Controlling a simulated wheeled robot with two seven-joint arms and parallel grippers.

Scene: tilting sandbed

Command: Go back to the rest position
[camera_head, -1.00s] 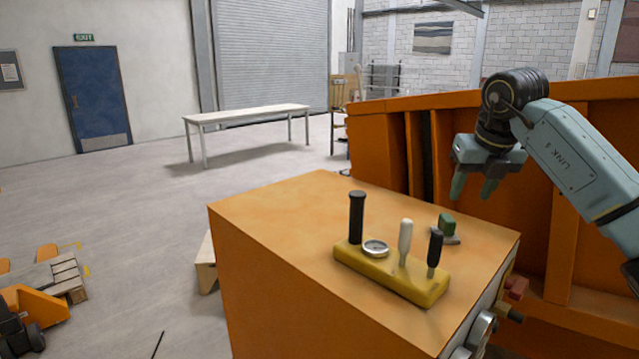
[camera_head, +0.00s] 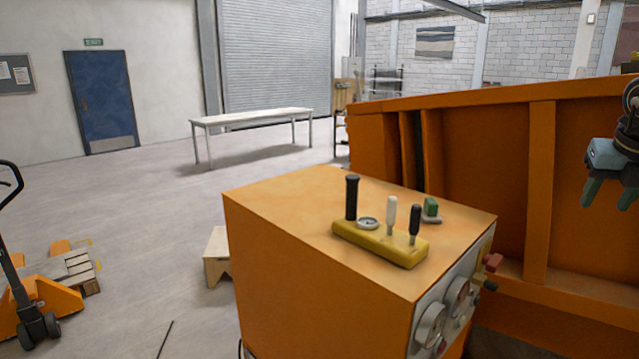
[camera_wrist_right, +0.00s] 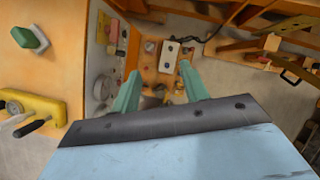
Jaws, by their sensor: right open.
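My right gripper (camera_head: 607,190) is at the right edge of the head view, open and empty, with its green fingers pointing down. It hangs in front of the orange sandbed wall (camera_head: 490,160), well to the right of the control box (camera_head: 290,240). In the right wrist view the two green fingers (camera_wrist_right: 158,95) are apart with nothing between them. The box's side panel and floor-level parts show beyond them. My left gripper is not in view.
On the box stand a yellow lever block (camera_head: 380,243) with black and white levers and a gauge, and a green switch (camera_head: 431,210). Red and grey knobs stick out from its right side. A pallet truck (camera_head: 35,310) is at left. A white table (camera_head: 250,118) stands behind on open floor.

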